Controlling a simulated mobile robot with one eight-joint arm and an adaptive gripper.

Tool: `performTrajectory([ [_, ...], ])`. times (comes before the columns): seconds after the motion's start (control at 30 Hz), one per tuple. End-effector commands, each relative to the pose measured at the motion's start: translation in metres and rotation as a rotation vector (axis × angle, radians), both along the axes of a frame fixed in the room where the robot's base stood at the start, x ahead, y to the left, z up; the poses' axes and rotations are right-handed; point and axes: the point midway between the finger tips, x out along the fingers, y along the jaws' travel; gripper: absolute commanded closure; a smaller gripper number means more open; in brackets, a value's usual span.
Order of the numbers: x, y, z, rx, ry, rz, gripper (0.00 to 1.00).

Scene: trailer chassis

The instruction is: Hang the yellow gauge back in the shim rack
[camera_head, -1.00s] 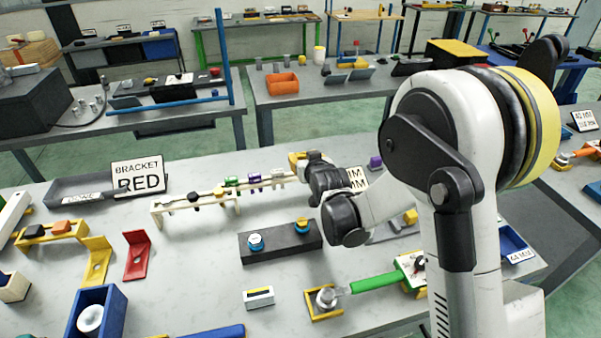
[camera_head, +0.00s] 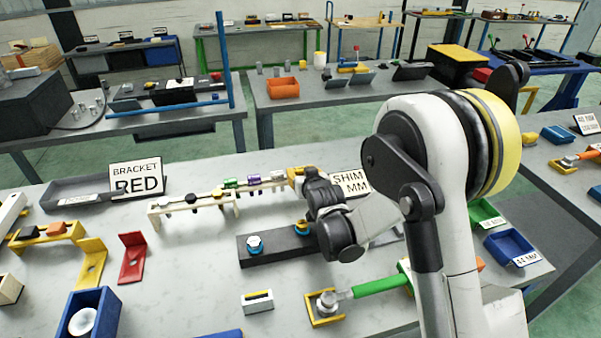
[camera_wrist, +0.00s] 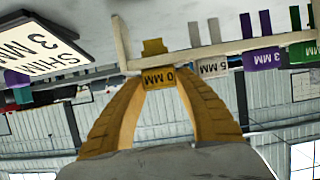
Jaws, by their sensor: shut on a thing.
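The yellow gauge (camera_wrist: 158,77) shows its "0 MM" face between the yellow fingertips of my gripper (camera_wrist: 162,82) in the wrist view. My gripper is shut on it. The gauge is at the end of the pale shim rack (camera_wrist: 205,50), close to its rail and beside the end post; I cannot tell whether it rests on the rail. In the head view the shim rack (camera_head: 190,200) runs across the table, with my gripper (camera_head: 297,174) at its right end. Grey, purple (camera_wrist: 262,58) and green gauges hang along the rail.
A "SHIM MM" sign (camera_head: 350,182) stands just right of my gripper. A green-handled tool (camera_head: 380,284) lies nearer. The table between the rack and the red bracket (camera_head: 132,258) is clear.

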Motion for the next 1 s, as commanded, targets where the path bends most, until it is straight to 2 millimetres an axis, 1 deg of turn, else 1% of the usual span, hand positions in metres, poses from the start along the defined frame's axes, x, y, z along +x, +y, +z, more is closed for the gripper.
performTrajectory([
  [0.07,0.0,0.0,-0.003,0.0,0.0,0.0,0.96],
  [0.1,0.0,0.0,-0.002,0.0,0.0,0.0,0.55],
  [0.4,0.0,0.0,-0.001,0.0,0.0,0.0,0.55],
  [0.47,0.0,0.0,0.002,0.0,0.0,0.0,0.55],
  [0.57,0.0,0.0,0.012,0.0,0.0,0.0,0.55],
  [0.67,-0.019,-0.005,0.019,0.0,0.0,0.0,0.55],
  [0.9,-0.07,-0.02,0.04,0.0,0.0,0.0,0.55],
  [1.0,-0.087,-0.025,0.047,0.0,0.0,0.0,0.55],
])
